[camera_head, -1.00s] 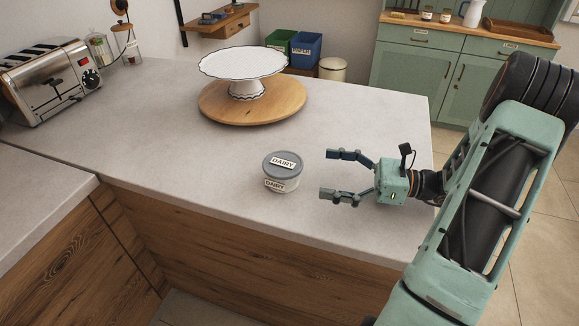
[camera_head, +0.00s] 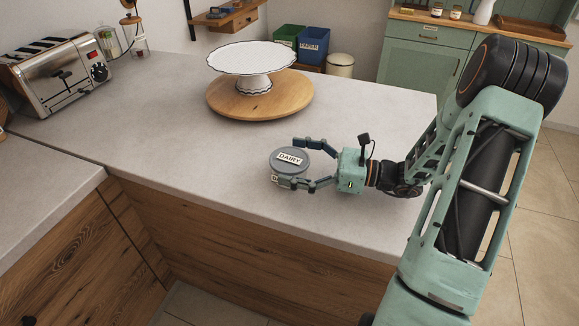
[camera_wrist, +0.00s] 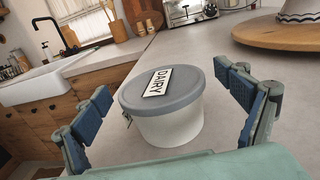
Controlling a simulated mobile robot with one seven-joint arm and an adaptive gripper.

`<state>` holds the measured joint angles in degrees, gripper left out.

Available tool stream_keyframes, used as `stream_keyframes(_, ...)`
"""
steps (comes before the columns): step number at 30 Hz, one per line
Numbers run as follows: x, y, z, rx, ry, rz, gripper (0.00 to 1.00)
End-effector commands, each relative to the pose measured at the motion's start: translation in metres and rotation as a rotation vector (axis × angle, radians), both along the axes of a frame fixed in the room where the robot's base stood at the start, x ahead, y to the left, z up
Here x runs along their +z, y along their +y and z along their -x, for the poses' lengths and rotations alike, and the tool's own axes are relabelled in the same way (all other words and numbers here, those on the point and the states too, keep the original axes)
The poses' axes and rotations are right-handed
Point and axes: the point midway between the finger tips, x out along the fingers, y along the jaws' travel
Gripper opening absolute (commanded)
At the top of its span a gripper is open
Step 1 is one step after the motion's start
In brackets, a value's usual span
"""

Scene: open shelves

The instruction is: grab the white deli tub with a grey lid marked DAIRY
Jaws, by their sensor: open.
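The white deli tub with a grey lid (camera_head: 288,160) stands upright on the grey counter (camera_head: 180,150) near its front edge. Its lid label reads DAIRY, and it also shows in the wrist view (camera_wrist: 170,125). My gripper (camera_head: 305,163) is open with its fingers on either side of the tub. In the wrist view my gripper (camera_wrist: 165,112) shows a gap between the tub and the right finger; the left finger is closer to the tub. The front finger hides part of the tub's side in the head view.
A white cake stand (camera_head: 253,60) on a round wooden board (camera_head: 260,97) stands behind the tub. A toaster (camera_head: 58,75) is at the far left. The counter left of the tub is clear. The wrist view shows a sink (camera_wrist: 45,65).

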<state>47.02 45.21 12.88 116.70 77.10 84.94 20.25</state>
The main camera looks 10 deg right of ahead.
Motion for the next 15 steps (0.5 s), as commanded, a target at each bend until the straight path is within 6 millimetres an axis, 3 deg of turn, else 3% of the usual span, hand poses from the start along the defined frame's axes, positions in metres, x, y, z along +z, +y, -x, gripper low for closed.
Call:
stream_keyframes(4, -0.0002, -0.0003, 0.0000, -0.001, 0.000, 0.000, 0.92)
stream_keyframes(15, -0.0001, -0.0005, 0.0001, 0.000, 0.000, 0.000, 0.51)
